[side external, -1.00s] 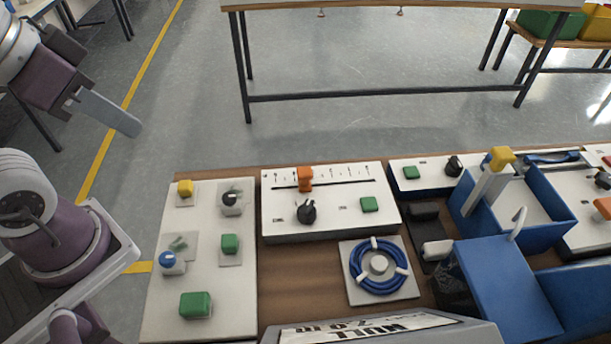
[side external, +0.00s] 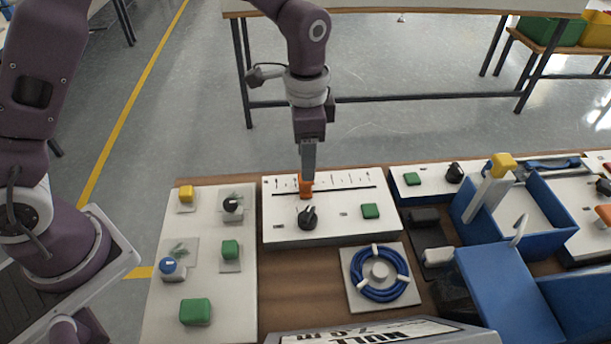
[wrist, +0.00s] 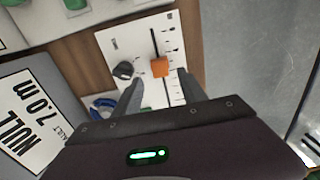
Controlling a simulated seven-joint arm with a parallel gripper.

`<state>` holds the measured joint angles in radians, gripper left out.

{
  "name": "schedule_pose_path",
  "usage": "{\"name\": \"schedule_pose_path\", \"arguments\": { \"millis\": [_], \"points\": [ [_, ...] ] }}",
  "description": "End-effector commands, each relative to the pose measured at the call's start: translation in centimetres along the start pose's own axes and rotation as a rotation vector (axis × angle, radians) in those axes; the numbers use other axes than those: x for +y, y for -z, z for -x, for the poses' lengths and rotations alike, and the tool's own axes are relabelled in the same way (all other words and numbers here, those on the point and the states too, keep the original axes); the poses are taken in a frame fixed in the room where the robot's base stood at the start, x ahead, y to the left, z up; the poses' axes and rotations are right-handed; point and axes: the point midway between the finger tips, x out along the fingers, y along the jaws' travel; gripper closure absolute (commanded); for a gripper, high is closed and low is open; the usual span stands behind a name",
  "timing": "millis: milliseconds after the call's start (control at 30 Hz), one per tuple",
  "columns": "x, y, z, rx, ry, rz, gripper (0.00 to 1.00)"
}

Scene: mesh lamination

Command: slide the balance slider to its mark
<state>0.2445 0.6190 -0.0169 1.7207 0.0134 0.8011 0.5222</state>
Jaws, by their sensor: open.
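The balance slider is an orange knob (side external: 305,185) on a dark slot with tick marks, on top of a white box (side external: 334,230). It stands towards the left end of the slot in the side view. In the wrist view the orange knob (wrist: 160,67) lies just ahead of and between my fingers. My gripper (side external: 308,178) points down directly over the knob, its fingers partly covering it. In the wrist view my gripper (wrist: 160,85) is open, with a finger on either side of the knob's line. I cannot tell whether a finger touches it.
The same box carries a black dial (side external: 307,216) and a green button (side external: 370,211). A panel with several buttons (side external: 195,312) is on the left. A blue cable coil (side external: 380,292) lies in front, and blue bins (side external: 540,228) stand to the right.

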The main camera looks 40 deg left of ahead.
Motion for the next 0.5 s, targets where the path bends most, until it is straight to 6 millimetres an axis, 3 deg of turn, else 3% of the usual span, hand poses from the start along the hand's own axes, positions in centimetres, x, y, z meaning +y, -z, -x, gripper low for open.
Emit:
{"name": "schedule_pose_path", "arguments": {
  "millis": [233,500],
  "points": [
    [0.1,-0.2,-4.7,-0.004,-0.002,0.003,0.51],
    [0.0,-0.1,-6.1,-0.001,0.0,0.004,0.51]
  ]
}}
